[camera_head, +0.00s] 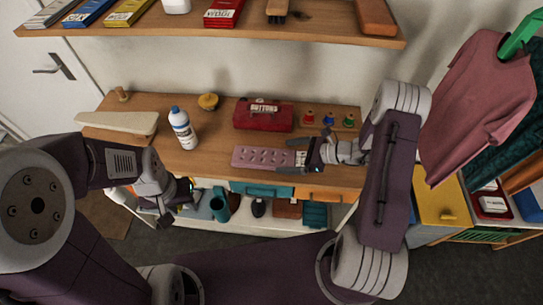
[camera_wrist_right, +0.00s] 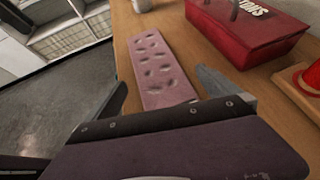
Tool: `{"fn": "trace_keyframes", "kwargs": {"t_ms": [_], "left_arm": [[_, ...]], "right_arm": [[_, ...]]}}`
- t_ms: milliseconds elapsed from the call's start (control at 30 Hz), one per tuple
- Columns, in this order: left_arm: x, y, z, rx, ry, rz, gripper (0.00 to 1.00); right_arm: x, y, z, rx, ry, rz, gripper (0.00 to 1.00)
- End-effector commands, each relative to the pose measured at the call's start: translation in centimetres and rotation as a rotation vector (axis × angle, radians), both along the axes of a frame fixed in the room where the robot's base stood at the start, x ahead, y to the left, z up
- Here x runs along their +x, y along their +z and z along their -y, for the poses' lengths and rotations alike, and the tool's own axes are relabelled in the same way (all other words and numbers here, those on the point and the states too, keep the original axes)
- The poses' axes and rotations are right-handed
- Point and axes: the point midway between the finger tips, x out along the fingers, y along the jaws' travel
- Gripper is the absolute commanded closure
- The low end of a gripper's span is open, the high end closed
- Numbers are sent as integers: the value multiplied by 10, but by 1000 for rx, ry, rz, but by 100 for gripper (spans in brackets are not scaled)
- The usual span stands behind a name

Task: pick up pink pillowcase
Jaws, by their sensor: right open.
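The pink pillowcase (camera_head: 263,157) lies flat as a narrow strip on the wooden counter, with rows of dents on top. It also shows in the right wrist view (camera_wrist_right: 160,65). My right gripper (camera_head: 299,156) is at the pillowcase's right end. In the wrist view the right gripper (camera_wrist_right: 166,92) is open, with its fingers apart and the near end of the pillowcase between them; contact cannot be told. My left gripper (camera_head: 180,203) hangs in front of the counter's left part, away from the pillowcase; its finger opening is unclear.
A red box (camera_head: 264,115) stands behind the pillowcase. A white bottle with a blue cap (camera_head: 182,130) stands to the left, and an ironing board (camera_head: 120,122) further left. Small thread spools (camera_head: 328,119) stand at the back right. A shelf (camera_head: 300,24) hangs above; clothes (camera_head: 478,100) hang right.

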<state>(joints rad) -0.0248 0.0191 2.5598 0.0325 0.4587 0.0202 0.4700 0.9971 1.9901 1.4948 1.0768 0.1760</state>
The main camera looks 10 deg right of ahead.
Motion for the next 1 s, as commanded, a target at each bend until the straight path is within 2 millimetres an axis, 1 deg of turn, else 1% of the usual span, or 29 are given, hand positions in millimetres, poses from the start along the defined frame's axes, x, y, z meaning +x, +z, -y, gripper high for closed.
{"fn": "trace_keyframes", "kwargs": {"t_ms": [100,267,300,400,633,833,867,1000], "left_arm": [[0,2,0,0,0,0,64],[0,14,0,0,0,0,64],[0,13,0,0,0,0,64],[0,13,0,0,0,0,64],[0,13,0,0,0,0,64],[0,13,0,0,0,0,64],[0,13,0,0,0,0,64],[0,13,0,0,0,0,64]], "right_arm": [[1,-1,-4,0,3,0,0],[13,-10,-29,-1,6,-3,0],[16,-15,-34,0,6,-2,0],[20,-20,-42,-1,3,-1,0],[22,-22,-43,-1,1,0,0],[22,-22,-43,0,1,0,56],[22,-22,-43,0,1,0,60],[22,-22,-43,0,1,0,60]]}}
